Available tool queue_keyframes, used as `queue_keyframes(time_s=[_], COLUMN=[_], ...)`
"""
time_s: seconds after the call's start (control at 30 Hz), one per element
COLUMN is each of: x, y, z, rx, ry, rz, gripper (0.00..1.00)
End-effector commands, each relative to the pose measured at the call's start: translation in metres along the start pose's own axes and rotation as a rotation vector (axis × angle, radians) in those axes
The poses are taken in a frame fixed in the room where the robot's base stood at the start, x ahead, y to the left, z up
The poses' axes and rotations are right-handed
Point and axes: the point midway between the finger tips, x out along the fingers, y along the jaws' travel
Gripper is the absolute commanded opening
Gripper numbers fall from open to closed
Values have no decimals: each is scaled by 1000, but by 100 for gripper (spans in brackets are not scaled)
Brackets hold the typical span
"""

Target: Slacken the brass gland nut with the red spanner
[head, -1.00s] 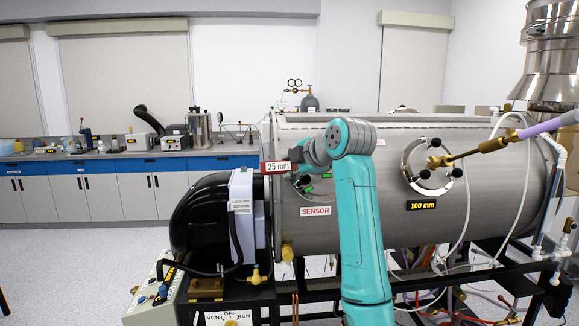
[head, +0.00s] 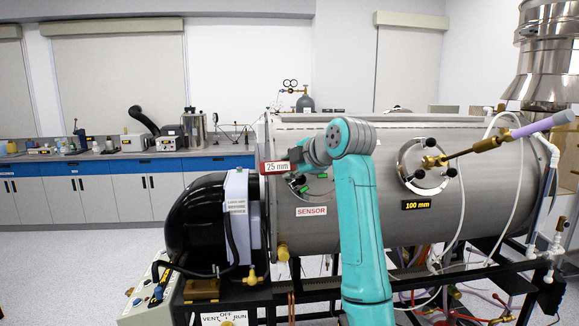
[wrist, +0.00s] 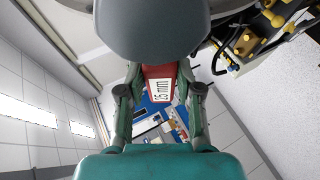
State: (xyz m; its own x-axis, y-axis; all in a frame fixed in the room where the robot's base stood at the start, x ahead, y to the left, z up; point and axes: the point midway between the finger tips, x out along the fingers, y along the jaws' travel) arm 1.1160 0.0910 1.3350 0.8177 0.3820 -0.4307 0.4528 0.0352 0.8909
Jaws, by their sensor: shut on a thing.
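The red spanner (head: 263,168), with a white "25 mm" label, is in my gripper (head: 300,156). My gripper is shut on it, in front of the left part of the steel chamber. In the wrist view, the red labelled part (wrist: 160,74) shows between the two fingers (wrist: 160,90); the rest of the spanner is hidden. A brass fitting (head: 430,161), which looks like the gland nut, sits on the round port above the "100 mm" label. A brass lance (head: 488,145) slants up right from it. The spanner is well left of this fitting and apart from it.
The steel chamber (head: 385,225) fills the right half. A SENSOR label (head: 312,211) and small green-marked fittings are behind my arm. A black blower housing (head: 207,225) is at left. White hoses (head: 464,200) hang near the port. Floor at left is clear.

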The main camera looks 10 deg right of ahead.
Motion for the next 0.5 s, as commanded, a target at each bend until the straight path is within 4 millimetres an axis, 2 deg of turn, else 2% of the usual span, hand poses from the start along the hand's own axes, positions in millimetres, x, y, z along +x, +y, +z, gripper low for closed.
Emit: queue_keyframes(time_s=[0.5], x=[-4], y=[1], z=[8], rx=[0], ry=[-1], rz=[1], gripper=[0])
